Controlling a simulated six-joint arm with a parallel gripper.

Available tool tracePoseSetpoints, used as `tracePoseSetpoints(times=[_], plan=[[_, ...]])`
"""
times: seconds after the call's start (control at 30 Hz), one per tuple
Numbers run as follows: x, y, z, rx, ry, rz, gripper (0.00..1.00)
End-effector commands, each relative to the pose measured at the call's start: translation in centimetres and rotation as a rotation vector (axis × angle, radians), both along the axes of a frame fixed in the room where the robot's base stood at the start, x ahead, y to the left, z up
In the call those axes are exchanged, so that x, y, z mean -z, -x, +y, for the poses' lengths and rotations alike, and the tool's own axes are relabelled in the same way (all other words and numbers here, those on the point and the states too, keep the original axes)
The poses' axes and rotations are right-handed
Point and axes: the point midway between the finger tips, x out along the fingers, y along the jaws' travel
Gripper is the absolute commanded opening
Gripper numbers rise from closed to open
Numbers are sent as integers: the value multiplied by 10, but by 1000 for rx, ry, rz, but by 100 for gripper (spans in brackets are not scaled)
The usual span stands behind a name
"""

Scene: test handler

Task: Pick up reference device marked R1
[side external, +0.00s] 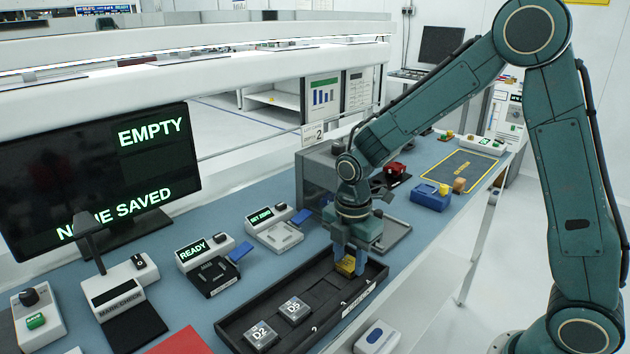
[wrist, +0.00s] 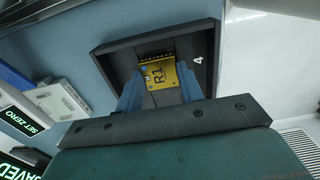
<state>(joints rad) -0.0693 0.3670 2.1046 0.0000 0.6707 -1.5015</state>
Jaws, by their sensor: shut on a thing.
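The reference device marked R1 is a small yellow block; it shows in the wrist view (wrist: 158,76) with its label facing the camera, and in the side view (side external: 346,266) at the right end of the black tray (side external: 236,330). My gripper (side external: 350,262) points down over that end of the tray. In the wrist view my gripper's two blue fingers (wrist: 160,90) are on either side of the yellow block, shut on it. The block is at or just above the tray floor; I cannot tell which.
Grey devices D2 (side external: 260,334) and D5 (side external: 294,309) sit in the same tray. Behind it stand a device reading READY (side external: 208,268) and one reading SET ZERO (side external: 274,230). A grey box (side external: 314,180) stands close behind my gripper. A monitor (side external: 95,180) reads EMPTY.

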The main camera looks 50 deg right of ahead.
Motion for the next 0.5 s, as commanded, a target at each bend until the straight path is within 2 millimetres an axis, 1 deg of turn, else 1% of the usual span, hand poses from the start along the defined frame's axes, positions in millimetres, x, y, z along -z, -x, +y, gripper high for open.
tracePoseSetpoints(times=[0.5], plan=[[-19, -1, 0, 0, 0, -3, 17]])
